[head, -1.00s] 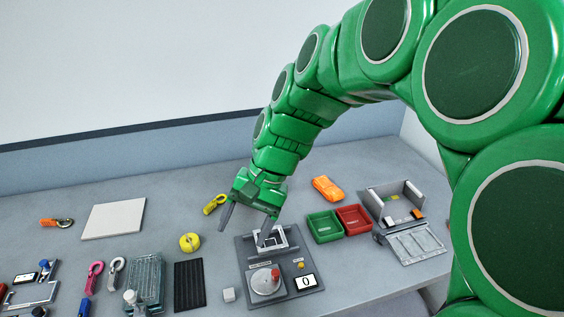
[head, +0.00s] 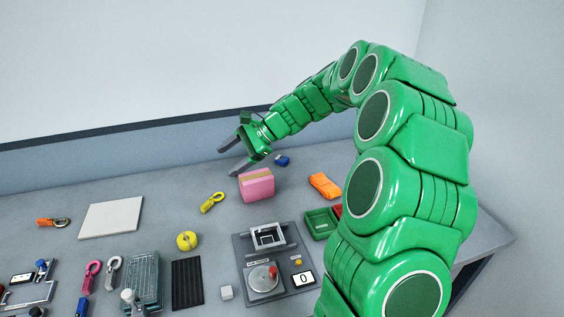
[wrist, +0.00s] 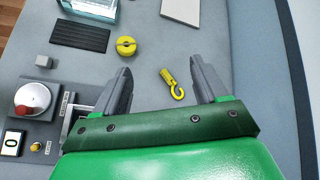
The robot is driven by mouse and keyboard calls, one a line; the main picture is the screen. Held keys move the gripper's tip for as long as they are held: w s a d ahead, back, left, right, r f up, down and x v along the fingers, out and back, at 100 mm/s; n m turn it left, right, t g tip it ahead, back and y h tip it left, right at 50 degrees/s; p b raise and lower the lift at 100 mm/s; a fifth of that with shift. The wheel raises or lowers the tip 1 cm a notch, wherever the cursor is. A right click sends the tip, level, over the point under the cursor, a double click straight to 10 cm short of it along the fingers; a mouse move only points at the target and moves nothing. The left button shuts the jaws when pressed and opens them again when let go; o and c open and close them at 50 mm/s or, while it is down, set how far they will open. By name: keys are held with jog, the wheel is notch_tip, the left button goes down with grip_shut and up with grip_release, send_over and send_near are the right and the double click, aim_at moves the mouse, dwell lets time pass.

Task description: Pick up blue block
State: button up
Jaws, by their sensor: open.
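A small blue block (head: 282,160) lies on the table near the back wall, behind and to the right of a pink box. My gripper (head: 229,161) is open and empty, raised to the left of the blue block, with its fingers pointing left. In the wrist view my open gripper (wrist: 160,67) has a yellow hook (wrist: 173,83) below and between its fingers, apart from them. The blue block does not show in the wrist view.
The pink box (head: 257,185) stands in front of the blue block. An orange object (head: 325,185) and a green bin (head: 320,222) lie to the right. A device with a dial (head: 264,279) is in front. The table's back left is mostly clear around a white panel (head: 111,217).

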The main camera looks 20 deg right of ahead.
jog(key=w+d+f+m+t, duration=0.1)
jog(key=w+d+f+m, duration=0.1)
jog(key=w+d, duration=0.1)
jog(key=w+d+f+m+t, duration=0.1)
jog(key=w+d+f+m, duration=0.1)
jog(key=w+d, duration=0.2)
jog(key=w+d+f+m+t+y, duration=0.1)
jog(key=w+d+f+m, duration=0.1)
jog(key=w, duration=0.4)
jog(key=shift+w+d+f+m+t, duration=0.2)
jog(key=shift+d+f, duration=0.1)
jog(key=shift+d, duration=0.1)
jog(key=shift+w+d+f+m+t, duration=0.1)
jog(key=shift+d+f+t, duration=0.1)
jog(key=shift+d+f, duration=0.15)
jog(key=w+d+f+m+t, duration=0.2)
jog(key=w+d+f+m, duration=0.3)
jog(key=d, duration=0.3)
jog(key=m+t+h, duration=0.2)
send_near(284, 159)
jog(key=shift+w+a, duration=0.55)
jog(key=shift+a, duration=0.2)
jog(key=shift+x, duration=1.2)
jog(key=shift+w+a+f, duration=0.4)
jog(key=shift+f, duration=0.05)
jog(key=shift+x, duration=1.95)
jog(key=shift+d+f, duration=0.1)
jog(key=shift+d, duration=0.05)
jog(key=c, duration=1.3)
